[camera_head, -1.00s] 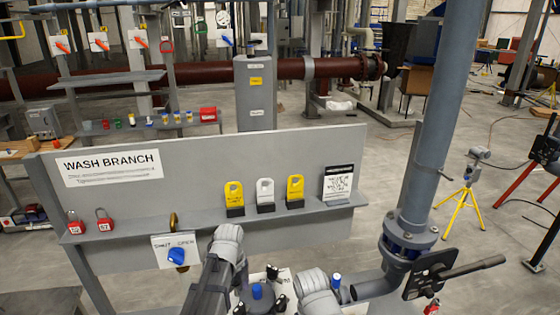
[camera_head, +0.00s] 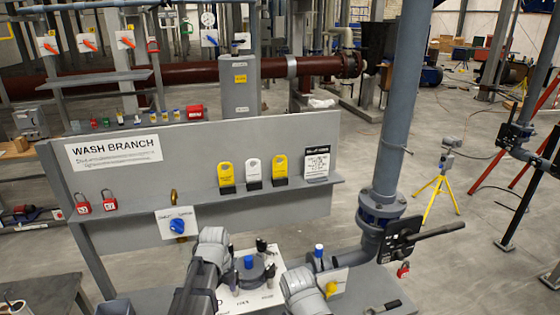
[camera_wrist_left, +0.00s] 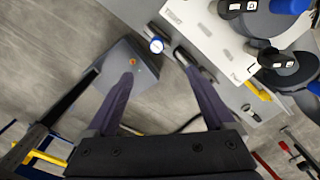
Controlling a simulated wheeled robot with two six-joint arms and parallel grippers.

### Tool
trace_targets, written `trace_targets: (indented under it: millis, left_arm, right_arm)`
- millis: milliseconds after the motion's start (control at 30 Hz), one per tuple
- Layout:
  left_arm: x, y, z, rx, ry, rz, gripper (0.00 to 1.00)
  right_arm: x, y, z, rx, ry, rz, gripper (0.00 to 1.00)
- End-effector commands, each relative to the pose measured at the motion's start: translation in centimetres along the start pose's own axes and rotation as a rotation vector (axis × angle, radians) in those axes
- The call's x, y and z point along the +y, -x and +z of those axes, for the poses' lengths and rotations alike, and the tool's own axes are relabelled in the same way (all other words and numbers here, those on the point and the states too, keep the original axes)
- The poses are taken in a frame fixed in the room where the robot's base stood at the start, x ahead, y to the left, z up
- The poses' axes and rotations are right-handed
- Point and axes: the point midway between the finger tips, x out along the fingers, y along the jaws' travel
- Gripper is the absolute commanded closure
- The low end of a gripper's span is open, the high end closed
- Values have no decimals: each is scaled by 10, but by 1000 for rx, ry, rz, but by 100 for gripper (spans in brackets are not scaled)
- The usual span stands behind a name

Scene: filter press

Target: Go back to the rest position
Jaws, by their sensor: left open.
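My left arm shows at the lower middle of the head view, in front of the wash branch panel (camera_head: 290,146); its fingertips are hard to make out there. In the left wrist view my left gripper (camera_wrist_left: 158,65) is open, with two dark fingers apart and nothing held between them.
A round fitting with a blue knob (camera_head: 248,262) stands on a white plate between my arms. A blue shut/open knob (camera_head: 177,226) is on the panel. A grey pipe (camera_head: 402,110) rises at right, with a black lever (camera_head: 430,233) beside it.

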Motion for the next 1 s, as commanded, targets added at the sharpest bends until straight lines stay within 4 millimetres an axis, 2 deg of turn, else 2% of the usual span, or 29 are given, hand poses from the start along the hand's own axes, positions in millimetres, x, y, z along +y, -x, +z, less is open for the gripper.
trace_targets:
  millis: [267, 567, 867, 1000]
  left_arm:
    - [2, -9, -8, -2, 66, 4, 12]
    - [7, -27, -26, -9, 233, 12, 12]
    - [17, -62, -60, -29, 556, 23, 12]
    - [28, -90, -87, -47, 815, 26, 12]
  right_arm:
    - [-1, -9, -1, 0, 0, 0, 63]
    - [-2, -26, -2, 0, 1, 0, 63]
    - [-6, -61, -4, 1, 3, 1, 63]
    - [-8, -90, -6, 1, 4, 1, 63]
